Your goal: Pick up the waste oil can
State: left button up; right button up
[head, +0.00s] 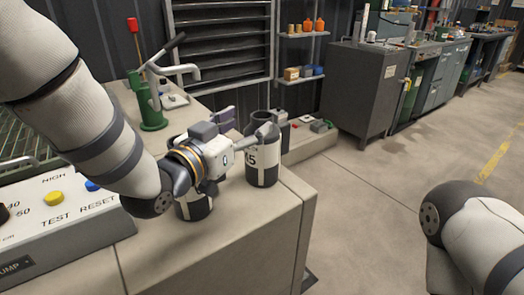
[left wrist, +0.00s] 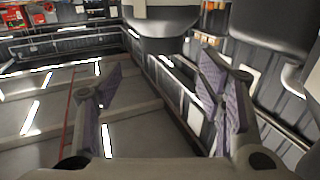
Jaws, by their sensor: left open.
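Two dark cans with pale label bands stand on the beige bench top. One can (head: 264,172), with a "5" visible on its label, stands upright near the right edge. The other can (head: 194,208) is mostly hidden under my left wrist. I cannot read which one is the waste oil can. My left gripper (head: 250,121) is open, its fingers apart at the height of the right can's upper part. One finger overlaps that can in the head view; contact cannot be told. The open fingers (left wrist: 160,80) also show in the left wrist view. My right gripper is out of view.
A green hand pump (head: 152,115) stands at the back of the bench. A panel with TEST and RESET buttons (head: 62,205) is at front left. A shelf (head: 302,76) and a grey cabinet (head: 362,88) stand behind. Open floor (head: 360,205) lies right of the bench.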

aim_at(256, 120)
pick_arm(q)
jog(key=shift+w+d+f, duration=0.1)
jog(key=shift+w+f, duration=0.2)
jog(key=shift+f, duration=0.45)
jog(key=b+x, duration=0.1)
jog(key=x, duration=0.6)
jog(key=shift+r, duration=0.25)
jog(key=shift+c, duration=0.2)
grip_shut()
